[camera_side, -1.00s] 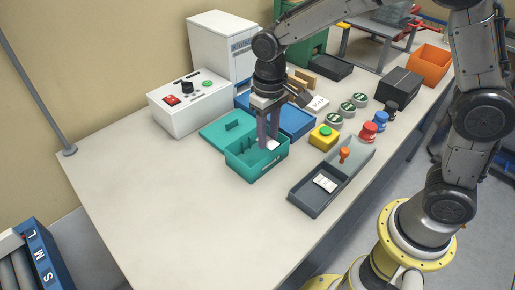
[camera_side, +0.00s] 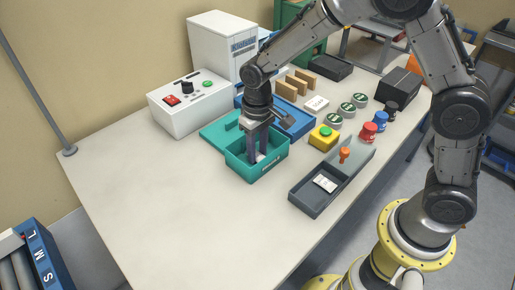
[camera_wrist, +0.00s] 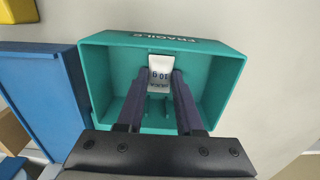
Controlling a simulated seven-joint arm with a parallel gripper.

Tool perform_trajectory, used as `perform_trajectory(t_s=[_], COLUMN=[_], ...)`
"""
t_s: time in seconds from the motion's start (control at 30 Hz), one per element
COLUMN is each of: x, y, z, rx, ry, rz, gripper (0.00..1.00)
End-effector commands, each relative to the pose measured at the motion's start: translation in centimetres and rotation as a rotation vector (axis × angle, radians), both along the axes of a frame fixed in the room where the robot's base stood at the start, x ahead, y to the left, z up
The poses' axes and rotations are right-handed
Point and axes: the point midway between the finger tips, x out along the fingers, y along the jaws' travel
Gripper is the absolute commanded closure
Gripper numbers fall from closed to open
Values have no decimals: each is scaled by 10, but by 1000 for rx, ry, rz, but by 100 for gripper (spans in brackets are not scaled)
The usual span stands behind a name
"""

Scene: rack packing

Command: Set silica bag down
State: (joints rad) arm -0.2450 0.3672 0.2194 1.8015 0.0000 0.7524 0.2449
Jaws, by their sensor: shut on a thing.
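The silica bag (camera_wrist: 161,68) is a small white packet with dark print, seen in the wrist view between my fingertips. My gripper (camera_side: 256,158) is shut on it, pointing down inside the teal box (camera_side: 262,174). In the wrist view my gripper (camera_wrist: 160,80) has a finger on each side of the bag. The teal box also shows there with FRAGILE on one wall (camera_wrist: 180,40). In the side view the bag is mostly hidden by the fingers and the box wall. I cannot tell whether it touches the box floor.
A blue tray (camera_side: 300,122) stands right behind the teal box. A yellow block with a green button (camera_side: 323,138) and a dark tray with a white packet (camera_side: 312,203) are to the right. A white control box (camera_side: 188,104) stands behind left. The front left table is clear.

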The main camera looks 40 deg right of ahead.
Motion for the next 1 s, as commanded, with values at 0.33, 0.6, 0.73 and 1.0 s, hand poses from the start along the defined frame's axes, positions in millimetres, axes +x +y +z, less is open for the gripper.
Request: perform_trajectory(t_s=[0.33, 0.6, 0.73, 1.0], x=[0, 0, 1, 1], y=[0, 0, 0, 0], z=[-1, 5, 23, 79], rx=[0, 0, 1, 1], ry=[0, -1, -4, -5], rz=[0, 0, 0, 0], gripper=[34, 34, 34, 34])
